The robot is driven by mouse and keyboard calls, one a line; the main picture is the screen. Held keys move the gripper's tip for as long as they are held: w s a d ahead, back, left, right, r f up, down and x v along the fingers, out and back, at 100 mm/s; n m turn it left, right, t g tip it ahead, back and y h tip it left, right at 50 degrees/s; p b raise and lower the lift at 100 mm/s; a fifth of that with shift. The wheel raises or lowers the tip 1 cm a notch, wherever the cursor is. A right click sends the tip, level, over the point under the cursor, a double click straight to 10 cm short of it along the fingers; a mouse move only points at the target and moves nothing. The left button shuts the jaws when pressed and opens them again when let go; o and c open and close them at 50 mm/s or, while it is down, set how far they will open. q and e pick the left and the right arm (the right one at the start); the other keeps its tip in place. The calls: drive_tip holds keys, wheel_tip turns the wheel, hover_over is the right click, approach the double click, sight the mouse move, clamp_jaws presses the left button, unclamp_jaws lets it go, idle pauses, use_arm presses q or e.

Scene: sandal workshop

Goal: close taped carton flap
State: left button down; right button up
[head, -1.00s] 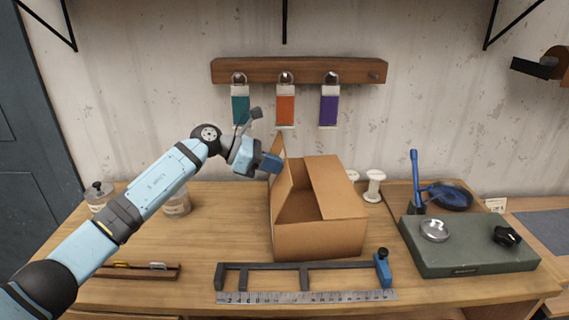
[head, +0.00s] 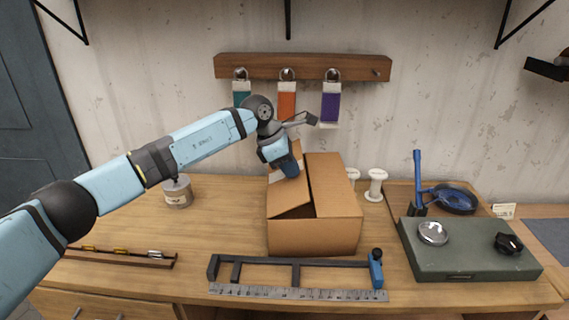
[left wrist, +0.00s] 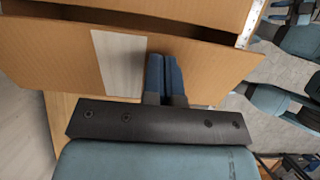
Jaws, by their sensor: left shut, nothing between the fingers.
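The brown cardboard carton (head: 315,235) stands on the workbench. Its left flap (head: 290,203) is folded inward over the opening and slopes down, with a dark gap beside the right flap (head: 331,184). A pale tape strip (left wrist: 121,62) lies on the flap in the left wrist view. My left gripper (head: 291,170) is shut and empty, pointing down at the left flap; its blue fingers (left wrist: 164,75) lie against or just over the flap beside the tape. My right gripper is not in view.
A dark frame with a blue end (head: 300,264) and a steel ruler (head: 298,293) lie in front of the carton. A green box (head: 470,257) stands right, white spools (head: 376,185) behind, a jar (head: 177,192) left. Colored tags hang on the wall.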

sight(300, 176)
use_arm(q)
drive_tip(key=y, duration=0.1)
drive_tip(key=d+f+y, duration=0.1)
drive_tip(key=shift+d+f+y, duration=0.3)
drive_tip(key=shift+y, duration=0.1)
drive_tip(key=shift+w+d+f+y+b, duration=0.1)
drive_tip(key=shift+d+f+y+b, duration=0.15)
drive_tip(key=shift+f+y, duration=0.2)
drive_tip(key=shift+d+f+y+b, duration=0.1)
drive_tip(key=shift+f+y+b, duration=0.2)
drive_tip(key=shift+y, duration=0.25)
drive_tip(key=shift+d+f, duration=0.1)
drive_tip(key=shift+f, duration=0.35)
drive_tip(key=shift+f+b, duration=0.15)
drive_tip(key=shift+b, duration=0.15)
